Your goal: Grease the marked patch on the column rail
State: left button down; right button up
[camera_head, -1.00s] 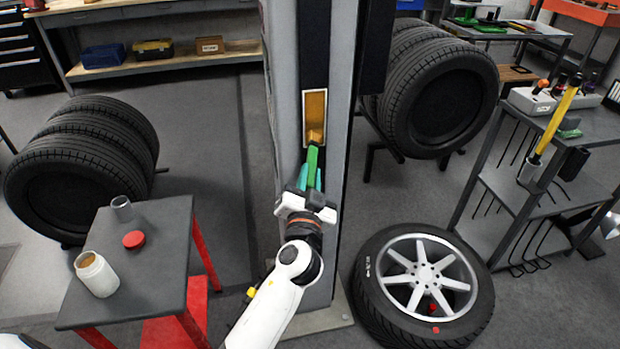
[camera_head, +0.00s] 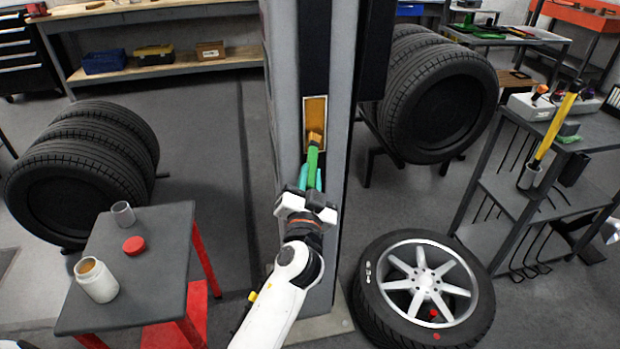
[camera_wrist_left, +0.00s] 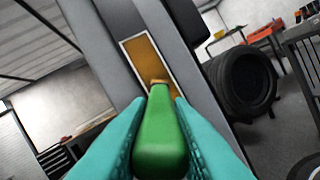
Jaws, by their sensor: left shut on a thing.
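The marked patch (camera_head: 316,112) is a tall amber-brown rectangle with a pale border on the column rail (camera_head: 285,120). It also shows in the left wrist view (camera_wrist_left: 146,58). My left gripper (camera_head: 310,188) is shut on the green handle of a brush (camera_head: 313,160), whose handle fills the middle of the left wrist view (camera_wrist_left: 160,135). The brush points up, and its tan bristles lie over the lower end of the patch. I cannot tell how firmly they touch it. An open white jar (camera_head: 97,281) with brown contents stands on the small table. My right gripper is not in view.
The small dark table (camera_head: 150,250) at left also holds a red lid (camera_head: 134,245) and a grey cup (camera_head: 123,213). A wheel (camera_head: 372,300) lies on the floor right of the column. Stacked tyres (camera_head: 75,180) stand at left, and a shelf rack (camera_head: 510,195) stands at right.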

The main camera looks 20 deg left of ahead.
pick_arm(q)
jog(key=shift+f+b, duration=0.65)
jog(key=shift+f, duration=0.3)
jog(key=shift+s+a, duration=0.1)
jog(key=shift+a, duration=0.15)
